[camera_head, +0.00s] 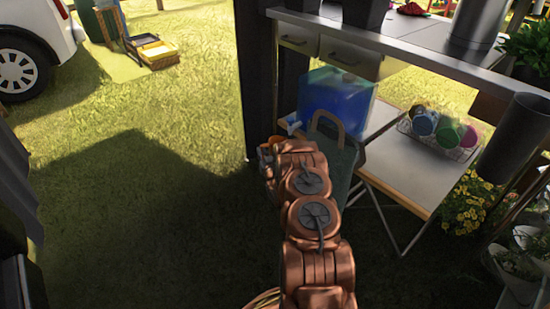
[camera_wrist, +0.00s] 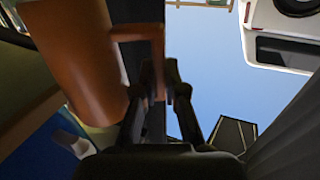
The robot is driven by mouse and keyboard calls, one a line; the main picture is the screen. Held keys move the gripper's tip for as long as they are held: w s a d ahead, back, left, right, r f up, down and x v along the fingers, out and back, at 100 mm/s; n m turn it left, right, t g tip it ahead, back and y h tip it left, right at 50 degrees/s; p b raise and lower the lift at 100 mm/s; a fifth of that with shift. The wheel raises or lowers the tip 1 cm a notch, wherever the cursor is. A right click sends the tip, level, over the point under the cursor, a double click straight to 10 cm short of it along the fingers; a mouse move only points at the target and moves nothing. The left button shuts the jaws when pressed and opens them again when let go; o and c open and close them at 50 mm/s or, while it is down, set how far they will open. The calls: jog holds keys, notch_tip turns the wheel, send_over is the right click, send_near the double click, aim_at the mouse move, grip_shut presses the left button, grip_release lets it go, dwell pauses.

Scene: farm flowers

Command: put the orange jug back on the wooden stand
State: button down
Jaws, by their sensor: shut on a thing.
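In the wrist view an orange jug (camera_wrist: 72,55) fills the upper left, with its handle (camera_wrist: 138,34) reaching toward my gripper (camera_wrist: 160,90). The fingers are shut on the handle. In the head view my gripper is mostly hidden behind my copper-coloured arm, near a small orange patch (camera_head: 264,158); the jug's body cannot be made out there. A low folding stand with wooden edges (camera_head: 405,172) is right of my arm. I cannot tell whether the jug touches anything.
A blue water container (camera_head: 335,98) with a white tap (camera_head: 291,125) stands on the stand's back left. A wire basket of coloured cups (camera_head: 440,132) is on its right. A dark green object with a tan handle (camera_head: 340,162) is beside my arm. Grass at left is open.

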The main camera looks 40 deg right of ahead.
aim_at(272, 152)
jog(key=s+d+b, duration=0.1)
jog(key=s+d, duration=0.1)
jog(key=s+d+f+b, duration=0.1)
jog(key=s, duration=0.1)
jog(key=shift+d+f, duration=0.15)
jog(key=shift+d, duration=0.2)
dwell(0.3)
jog(key=shift+f, duration=0.15)
jog(key=c, duration=1.2)
grip_release()
jog(key=shift+c, duration=0.2)
